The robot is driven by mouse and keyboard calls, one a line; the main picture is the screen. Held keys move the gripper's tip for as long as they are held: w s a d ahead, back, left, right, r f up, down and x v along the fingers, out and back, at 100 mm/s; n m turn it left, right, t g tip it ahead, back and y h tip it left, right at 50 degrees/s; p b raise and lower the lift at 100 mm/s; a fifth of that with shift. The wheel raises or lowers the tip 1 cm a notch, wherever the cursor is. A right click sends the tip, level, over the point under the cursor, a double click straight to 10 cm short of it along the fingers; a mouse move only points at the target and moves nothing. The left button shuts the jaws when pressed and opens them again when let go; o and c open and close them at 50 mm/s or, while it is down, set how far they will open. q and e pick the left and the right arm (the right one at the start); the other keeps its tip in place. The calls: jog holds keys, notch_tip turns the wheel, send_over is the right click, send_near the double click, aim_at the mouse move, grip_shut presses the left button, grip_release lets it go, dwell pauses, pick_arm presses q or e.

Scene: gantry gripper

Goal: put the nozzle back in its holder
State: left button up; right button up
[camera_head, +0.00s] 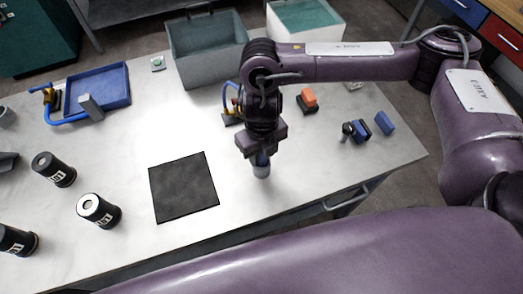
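My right gripper (262,148) comes in from the right and points down over the table. A small blue-grey cylinder (262,168), possibly the nozzle, shows directly under it, its upper part hidden between the jaws. I cannot tell whether the jaws are shut on it or whether it touches the table. A yellow and blue fixture (231,112), which may be the holder, stands just behind and left of the gripper, partly hidden by it. My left gripper is not in view.
A black square mat (183,188) lies left of the gripper. A blue tray (112,82) and a grey bin (208,62) are behind.

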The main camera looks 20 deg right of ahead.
jog(key=shift+o, duration=0.9)
jog(key=shift+r, duration=0.25)
notch_tip(320, 180, up, 12)
jog(key=shift+f+b, duration=0.1)
jog(key=shift+b, duration=0.2)
